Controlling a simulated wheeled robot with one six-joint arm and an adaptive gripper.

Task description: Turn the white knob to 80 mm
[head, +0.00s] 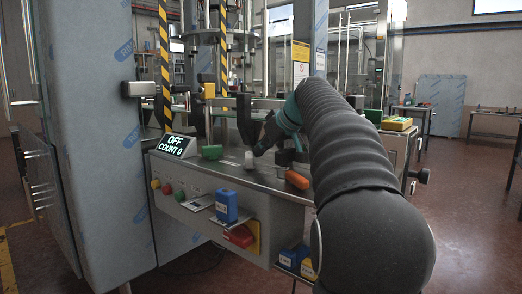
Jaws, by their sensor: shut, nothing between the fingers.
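A small white upright piece (248,159) stands on the metal worktop of the machine; it may be the white knob, but it is too small to be sure. No millimetre scale can be read here. My gripper (258,152) is at the end of my dark arm, just above and right of the white piece. Its dark fingers are shut and empty, and point down and left. They look apart from the white piece, though the depth gap is hard to tell.
A green piece (212,152) and an orange piece (297,180) lie on the worktop (225,172). A blue container (226,205) stands on a front shelf. Buttons (167,188) and a red-yellow switch (243,237) are on the front panel.

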